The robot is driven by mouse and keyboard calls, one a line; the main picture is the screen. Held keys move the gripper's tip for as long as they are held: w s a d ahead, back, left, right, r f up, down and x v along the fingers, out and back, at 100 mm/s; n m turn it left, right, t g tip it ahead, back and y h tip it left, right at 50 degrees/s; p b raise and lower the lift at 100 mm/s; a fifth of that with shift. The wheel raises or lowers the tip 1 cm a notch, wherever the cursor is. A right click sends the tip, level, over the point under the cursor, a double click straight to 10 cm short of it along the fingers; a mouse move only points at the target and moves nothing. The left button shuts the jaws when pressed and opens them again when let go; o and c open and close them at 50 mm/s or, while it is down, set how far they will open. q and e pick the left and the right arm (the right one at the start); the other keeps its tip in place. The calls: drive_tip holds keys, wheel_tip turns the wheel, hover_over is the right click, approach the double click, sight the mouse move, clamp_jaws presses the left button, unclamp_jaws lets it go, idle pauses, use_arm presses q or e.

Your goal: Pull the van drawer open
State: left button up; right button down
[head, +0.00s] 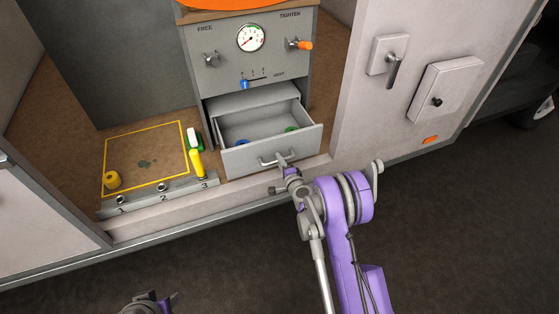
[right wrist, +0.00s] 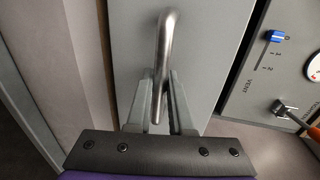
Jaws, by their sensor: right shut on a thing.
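The grey van drawer (head: 240,158) stands pulled out below the gauge panel, and its inside shows. A blue item (head: 242,142) and a green item (head: 291,129) lie in it. My right gripper (head: 284,167) is at the drawer front, shut on its metal bar handle (head: 267,161). In the right wrist view the handle (right wrist: 166,40) runs between the two fingers of my right gripper (right wrist: 161,110). My left gripper (head: 150,302) shows only partly at the bottom edge, away from the drawer; its jaws are unclear.
The panel (head: 230,75) above holds a gauge (head: 250,38), knobs and a blue slider (head: 244,84). Left of the drawer are a yellow-outlined area (head: 127,139), a yellow roll (head: 112,180), a green-and-yellow tool (head: 195,155) and a numbered strip (head: 140,196). The van side panel (head: 370,110) stands right.

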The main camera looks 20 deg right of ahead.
drive_tip(key=c, duration=0.8)
unclamp_jaws()
drive_tip(key=v, duration=1)
drive_tip(key=shift+s+b, duration=0.4)
drive_tip(key=shift+r, duration=0.1)
